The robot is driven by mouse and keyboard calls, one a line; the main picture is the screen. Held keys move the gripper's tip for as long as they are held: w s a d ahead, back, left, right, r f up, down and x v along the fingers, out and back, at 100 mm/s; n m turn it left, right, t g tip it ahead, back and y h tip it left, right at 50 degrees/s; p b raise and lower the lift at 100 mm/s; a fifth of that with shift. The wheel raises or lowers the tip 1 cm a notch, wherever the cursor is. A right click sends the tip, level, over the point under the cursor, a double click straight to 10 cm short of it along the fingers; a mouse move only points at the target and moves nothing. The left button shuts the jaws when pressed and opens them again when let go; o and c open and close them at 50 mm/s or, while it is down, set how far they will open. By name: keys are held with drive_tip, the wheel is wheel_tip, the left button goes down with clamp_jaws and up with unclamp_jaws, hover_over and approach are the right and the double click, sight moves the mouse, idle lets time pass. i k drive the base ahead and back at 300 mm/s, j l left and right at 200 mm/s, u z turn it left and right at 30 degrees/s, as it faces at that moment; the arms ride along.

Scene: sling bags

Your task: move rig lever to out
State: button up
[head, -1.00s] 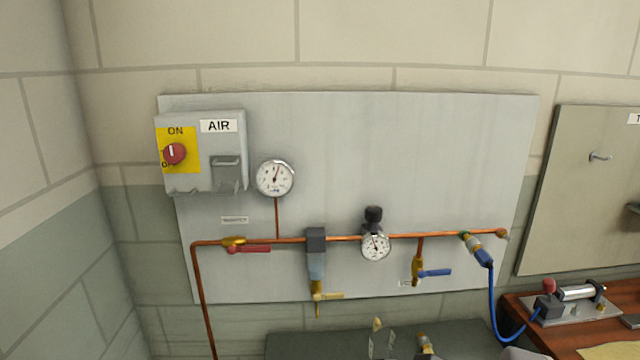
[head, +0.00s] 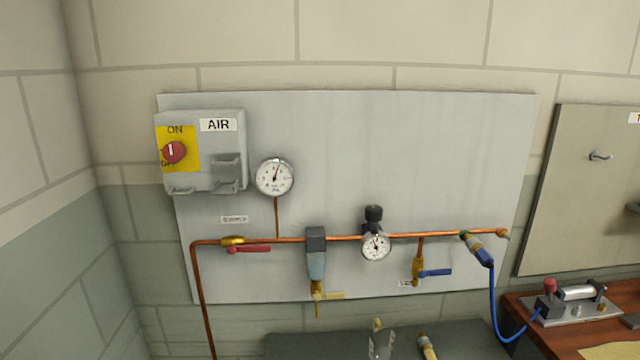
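The rig (head: 575,306) is a metal plate at the right on the wooden table, carrying a silver cylinder (head: 578,292) and a dark valve block (head: 549,306). The rig lever (head: 550,286), with a red knob, stands up from the valve block. Its exact setting is too small to read. A blue hose (head: 494,315) runs from the wall pipe's coupling to the block. Nothing touches the lever. I cannot make out my gripper in this view.
A grey wall panel carries an AIR switch box (head: 199,152), a gauge (head: 275,177), a copper pipe (head: 335,238), a red-handled valve (head: 248,249) and a blue-handled valve (head: 434,272). A pale grey item (head: 381,342) and a cream cylinder (head: 428,347) show at the bottom edge.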

sight(549, 283)
drive_tip(key=z, duration=1.35)
